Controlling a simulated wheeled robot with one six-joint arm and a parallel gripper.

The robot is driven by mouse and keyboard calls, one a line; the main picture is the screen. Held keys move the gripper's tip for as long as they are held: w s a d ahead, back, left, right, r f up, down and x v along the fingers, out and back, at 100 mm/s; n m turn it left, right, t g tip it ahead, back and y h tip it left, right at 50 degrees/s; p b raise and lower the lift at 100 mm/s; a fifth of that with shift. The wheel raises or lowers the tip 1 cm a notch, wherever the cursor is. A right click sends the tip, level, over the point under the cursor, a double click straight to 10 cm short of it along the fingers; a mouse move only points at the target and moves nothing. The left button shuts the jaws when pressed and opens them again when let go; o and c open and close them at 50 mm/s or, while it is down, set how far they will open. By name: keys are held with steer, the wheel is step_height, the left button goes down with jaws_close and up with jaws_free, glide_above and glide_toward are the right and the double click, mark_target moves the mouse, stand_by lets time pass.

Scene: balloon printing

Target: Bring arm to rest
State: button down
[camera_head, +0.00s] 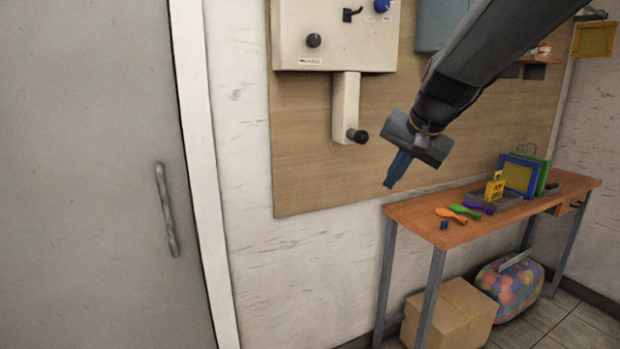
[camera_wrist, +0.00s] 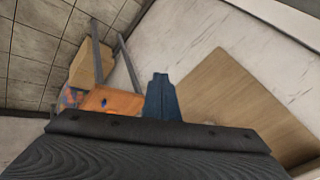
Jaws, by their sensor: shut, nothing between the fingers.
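My gripper (camera_head: 396,169) hangs in the air in front of the wooden wall board, left of the table, in the head view. Its blue fingers are together with nothing between them, pointing down and slightly left. In the wrist view, the gripper (camera_wrist: 161,78) shows as shut blue fingers at the centre. My dark arm reaches down to it from the top right of the head view.
A wooden table (camera_head: 415,213) holds balloons (camera_head: 459,212), a yellow block (camera_head: 494,186) and frames (camera_head: 520,176). A cardboard box (camera_head: 452,312) and a bag of balls (camera_head: 510,288) are below. A machine (camera_head: 335,40) hangs on the board (camera_head: 310,150). A grey door (camera_head: 90,180) stands left.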

steer(key=s+d+f+n+g+h, duration=0.1)
steer(key=s+f+n+g, duration=0.4)
steer(key=s+f, duration=1.8)
steer(key=shift+s+f+n+h, duration=0.3)
steer(key=shift+s+n+h, duration=0.2)
steer(key=shift+s+n, duration=0.25)
